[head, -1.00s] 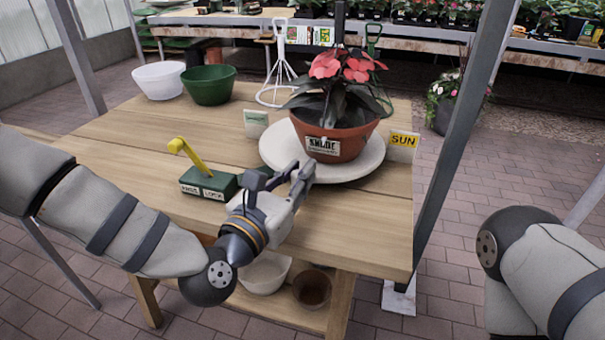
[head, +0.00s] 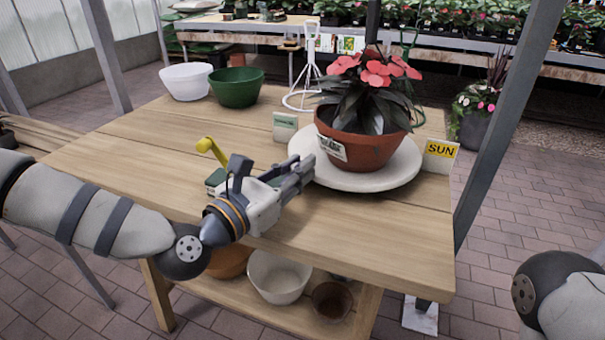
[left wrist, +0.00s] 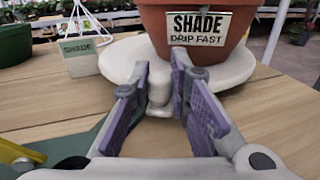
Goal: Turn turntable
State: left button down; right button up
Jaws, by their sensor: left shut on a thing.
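The round white turntable (head: 400,177) lies on the wooden table and bears a terracotta pot (head: 370,152) with a red-flowered plant (head: 372,95). A "SHADE DRIP FAST" label (head: 331,147) on the pot faces front left; it fills the top of the left wrist view (left wrist: 197,26). My left gripper (head: 304,170) is at the turntable's front-left rim, its fingers shut around a pale knob (left wrist: 158,92) there. A green "SHADE" sign (head: 285,123) stands left of the turntable, a yellow "SUN" sign (head: 440,152) right of it. My right gripper is out of view.
A green lock box (head: 214,180) with a yellow lever (head: 211,149) is partly hidden behind my left gripper. White (head: 186,80) and green (head: 237,87) bowls stand at the back left. A metal post (head: 505,115) rises right of the table. The table's front is clear.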

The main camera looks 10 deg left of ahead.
pick_arm(q)
jog(key=shift+w+a, duration=0.5)
jog(key=shift+r, duration=0.15)
jog(key=c, duration=1.7)
grip_release()
jog(key=shift+o, duration=0.9)
jog(key=shift+w+d, duration=0.1)
jog(key=shift+w, duration=0.05)
jog(key=shift+w+d, duration=0.1)
jog(key=v, duration=1.2)
jog(key=shift+d, duration=0.1)
jog(key=shift+c, duration=0.2)
